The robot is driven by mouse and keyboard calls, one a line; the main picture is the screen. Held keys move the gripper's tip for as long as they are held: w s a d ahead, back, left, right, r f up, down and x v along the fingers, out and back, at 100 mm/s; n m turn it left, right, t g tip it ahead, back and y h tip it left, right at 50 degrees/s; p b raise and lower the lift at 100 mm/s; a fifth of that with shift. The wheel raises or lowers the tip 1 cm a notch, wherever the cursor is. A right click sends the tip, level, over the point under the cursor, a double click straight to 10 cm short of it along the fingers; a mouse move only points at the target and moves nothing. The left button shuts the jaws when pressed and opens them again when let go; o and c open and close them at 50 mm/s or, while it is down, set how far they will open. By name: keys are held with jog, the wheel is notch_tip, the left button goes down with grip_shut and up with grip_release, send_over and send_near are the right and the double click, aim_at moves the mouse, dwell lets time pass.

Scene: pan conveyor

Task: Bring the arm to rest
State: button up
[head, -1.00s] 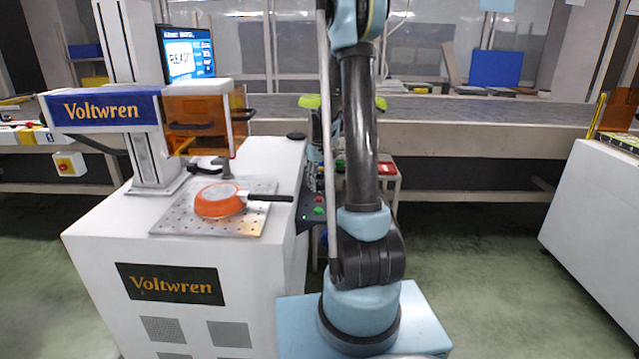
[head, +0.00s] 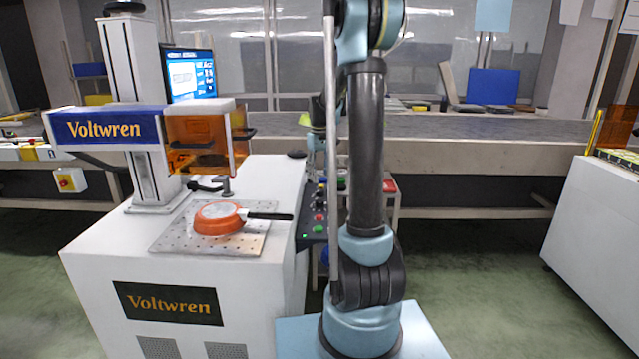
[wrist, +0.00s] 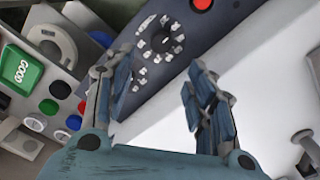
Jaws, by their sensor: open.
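My gripper (wrist: 157,78) is open and empty in the wrist view, its two fingers apart above a dark control panel with a red button and a ring of light marks. In the head view my upright arm hides most of the gripper. The arm stands just right of the white Voltwren machine. An orange pan (head: 218,219) with a black handle lies on the machine's perforated metal plate (head: 170,240), handle pointing right. My gripper is apart from the pan.
The white Voltwren machine (head: 90,245) has an orange-shielded marking head (head: 200,140) and a lit screen (head: 189,75). A grey conveyor (head: 500,128) runs across the back. A white cabinet (head: 605,220) stands at right. Green floor between it and my arm is clear.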

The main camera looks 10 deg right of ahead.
jog(key=shift+r, duration=0.25)
jog(key=s+r+m+t, duration=0.1)
jog(key=s+r+m, duration=0.15)
jog(key=s, duration=1.95)
jog(key=s+f, duration=0.5)
jog(key=s, duration=0.3)
jog(key=s+f+m+t, duration=0.1)
jog(key=s+f, duration=0.3)
jog(key=s, duration=0.5)
jog(key=shift+f, duration=0.4)
jog(key=shift+s, duration=0.1)
